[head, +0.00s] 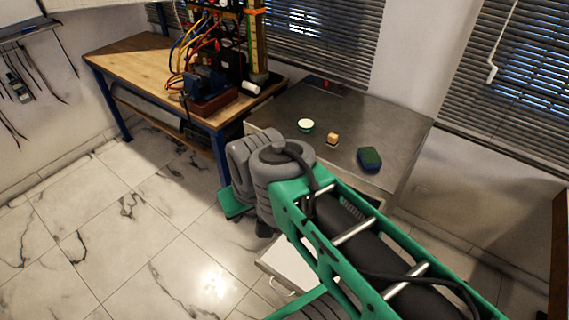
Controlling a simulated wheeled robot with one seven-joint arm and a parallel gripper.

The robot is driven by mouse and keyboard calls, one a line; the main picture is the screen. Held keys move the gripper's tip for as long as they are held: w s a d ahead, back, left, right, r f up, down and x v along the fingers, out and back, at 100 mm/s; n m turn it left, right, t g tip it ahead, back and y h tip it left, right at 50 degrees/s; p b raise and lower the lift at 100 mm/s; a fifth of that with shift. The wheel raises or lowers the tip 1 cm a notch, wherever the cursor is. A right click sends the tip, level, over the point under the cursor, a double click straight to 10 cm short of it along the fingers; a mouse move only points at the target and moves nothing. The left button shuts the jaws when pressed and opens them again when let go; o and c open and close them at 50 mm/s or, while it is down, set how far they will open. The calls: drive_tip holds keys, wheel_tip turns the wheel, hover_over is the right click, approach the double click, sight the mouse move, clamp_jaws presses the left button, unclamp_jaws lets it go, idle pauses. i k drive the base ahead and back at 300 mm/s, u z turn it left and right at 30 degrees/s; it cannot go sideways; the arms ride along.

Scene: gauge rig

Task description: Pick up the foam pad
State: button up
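A small block with a green top and dark blue sides (369,158) lies on the grey metal table, near its right front part. It looks like the foam pad, though its material is hard to tell at this size. Nothing touches it. My arm reaches in from the lower right, and its grey joints stand in front of the table's near left edge. My gripper cannot be made out; the arm hides that area.
The grey table (385,118) also holds a round pale-topped item (305,125) and a small tan cube (333,139). A wooden workbench (130,62) with a cabled rig (208,82) stands to its left. Window blinds hang behind. The marble floor (110,235) at left is clear.

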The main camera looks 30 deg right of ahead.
sight(332, 141)
drive_tip(key=u, duration=0.65)
drive_tip(key=i, duration=1.1)
drive_tip(key=z, duration=1.45)
drive_tip(key=i, duration=0.85)
drive_tip(key=z, duration=0.95)
